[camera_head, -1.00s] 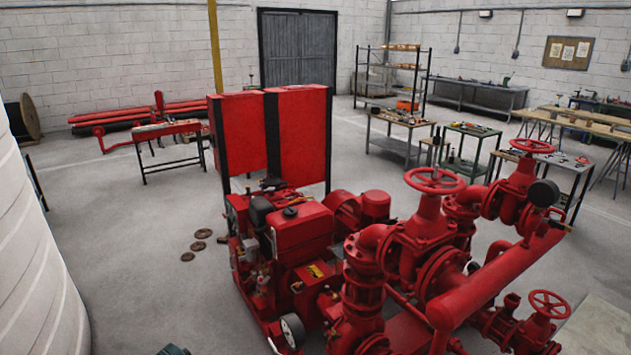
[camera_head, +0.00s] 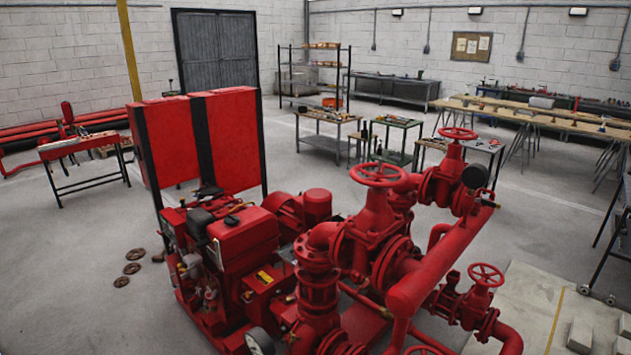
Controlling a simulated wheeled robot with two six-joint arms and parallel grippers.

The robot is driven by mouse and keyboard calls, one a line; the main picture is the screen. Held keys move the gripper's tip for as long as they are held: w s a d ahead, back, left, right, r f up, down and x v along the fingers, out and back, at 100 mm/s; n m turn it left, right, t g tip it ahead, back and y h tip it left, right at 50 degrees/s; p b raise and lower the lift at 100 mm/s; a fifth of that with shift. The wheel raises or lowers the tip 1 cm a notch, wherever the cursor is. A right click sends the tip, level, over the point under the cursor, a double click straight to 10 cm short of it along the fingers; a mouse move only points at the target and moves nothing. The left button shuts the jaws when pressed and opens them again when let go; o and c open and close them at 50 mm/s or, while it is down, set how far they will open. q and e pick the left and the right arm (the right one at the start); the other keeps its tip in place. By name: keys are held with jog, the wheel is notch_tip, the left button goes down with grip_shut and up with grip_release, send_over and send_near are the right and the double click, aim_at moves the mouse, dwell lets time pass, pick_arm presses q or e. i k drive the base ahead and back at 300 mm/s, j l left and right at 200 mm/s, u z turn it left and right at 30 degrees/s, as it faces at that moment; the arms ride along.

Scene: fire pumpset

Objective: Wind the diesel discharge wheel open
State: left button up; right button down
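The red pumpset stands in the foreground, with a diesel engine (camera_head: 240,235) on its left. A red spoked handwheel (camera_head: 380,174) tops the large valve (camera_head: 374,222) nearest the engine, lying roughly level. A second red handwheel (camera_head: 458,134) tops a valve farther back, a third (camera_head: 486,275) stands lower at right, and part of another (camera_head: 426,350) shows at the bottom edge. No label shows which is the diesel discharge wheel. Neither gripper is in view, and nothing touches the wheels.
A thick red pipe (camera_head: 440,262) runs along the right of the valves. A round gauge (camera_head: 260,342) is at the front left. Red panels (camera_head: 205,135) stand behind the engine. Workbenches (camera_head: 330,140) are farther back. Open floor lies at left, and pale blocks (camera_head: 580,335) lie at lower right.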

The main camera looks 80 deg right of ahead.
aim_at(379, 179)
jog(key=i+j, duration=0.1)
jog(key=i, duration=0.25)
jog(key=i+j+z, duration=0.1)
jog(key=i, duration=0.2)
jog(key=i+z, duration=0.2)
jog(key=z, duration=0.15)
jog(key=i+z, duration=0.45)
jog(key=z, duration=0.2)
jog(key=i+l+z, duration=0.15)
jog(key=i+z, duration=0.6)
jog(key=z, duration=0.2)
jog(key=i+j+z, duration=0.1)
jog(key=i+z, duration=0.35)
jog(key=i+j+z, duration=0.25)
jog(key=z, duration=0.25)
